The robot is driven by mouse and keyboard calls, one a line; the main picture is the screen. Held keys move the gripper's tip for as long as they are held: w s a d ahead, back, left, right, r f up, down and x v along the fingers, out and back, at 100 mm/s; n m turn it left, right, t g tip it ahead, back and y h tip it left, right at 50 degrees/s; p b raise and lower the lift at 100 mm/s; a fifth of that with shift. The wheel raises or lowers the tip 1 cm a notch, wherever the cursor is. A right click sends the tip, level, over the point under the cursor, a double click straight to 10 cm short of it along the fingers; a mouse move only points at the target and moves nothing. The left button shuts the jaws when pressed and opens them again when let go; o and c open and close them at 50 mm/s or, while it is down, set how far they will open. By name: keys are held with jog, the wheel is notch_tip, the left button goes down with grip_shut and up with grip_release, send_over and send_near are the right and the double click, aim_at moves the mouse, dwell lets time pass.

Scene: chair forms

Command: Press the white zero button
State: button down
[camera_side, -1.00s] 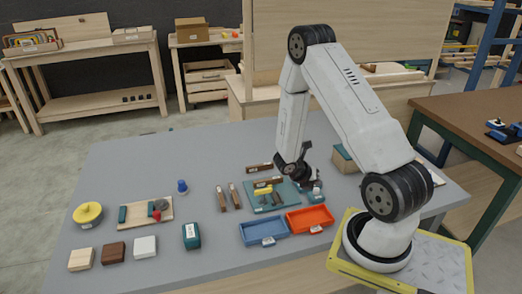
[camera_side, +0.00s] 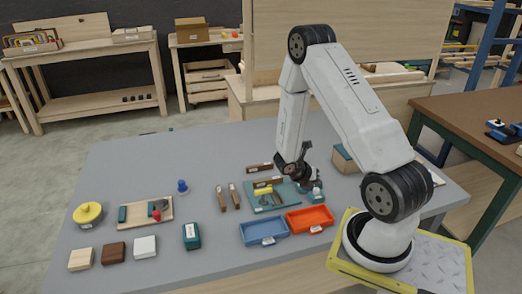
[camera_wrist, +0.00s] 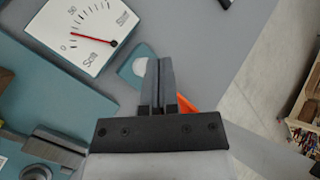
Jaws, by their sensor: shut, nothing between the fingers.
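A white dial face (camera_wrist: 82,32) with a red needle sits on a teal body, seen at the upper left in the wrist view. Just right of it, a pale round button (camera_wrist: 142,62) lies on a teal rounded part, partly hidden by my fingers. My gripper (camera_wrist: 159,64) is shut and empty, its dark fingertips over or beside the button's right side. I cannot tell whether they touch it. In the side view my gripper (camera_side: 306,182) is low over the right end of the teal mat, where the device is mostly hidden.
An orange tray (camera_side: 310,218) and a blue tray (camera_side: 264,231) stand in front of the teal mat (camera_side: 262,206). An orange edge (camera_wrist: 187,103) shows right of my fingers.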

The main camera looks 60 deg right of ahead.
aim_at(315, 190)
jog(key=shift+f, duration=1.4)
dwell(2.2)
jog(key=shift+r, duration=1.4)
jog(key=shift+r, duration=2.5)
jog(key=w+a+r+m+t+y, duration=0.2)
jog(key=a+m, duration=0.4)
jog(key=a, duration=0.3)
jog(key=w+a+r+m+t+y, duration=0.3)
jog(key=a+r+m, duration=0.2)
jog(key=a, duration=0.5)
jog(key=w+a+r+m+t+y, duration=0.2)
jog(key=a+r+m, duration=0.1)
jog(key=a+m, duration=0.6)
jog(key=shift+w+a+r+t+y, duration=0.2)
jog(key=shift+a+r+t+y, duration=0.1)
jog(key=shift+a+t, duration=0.15)
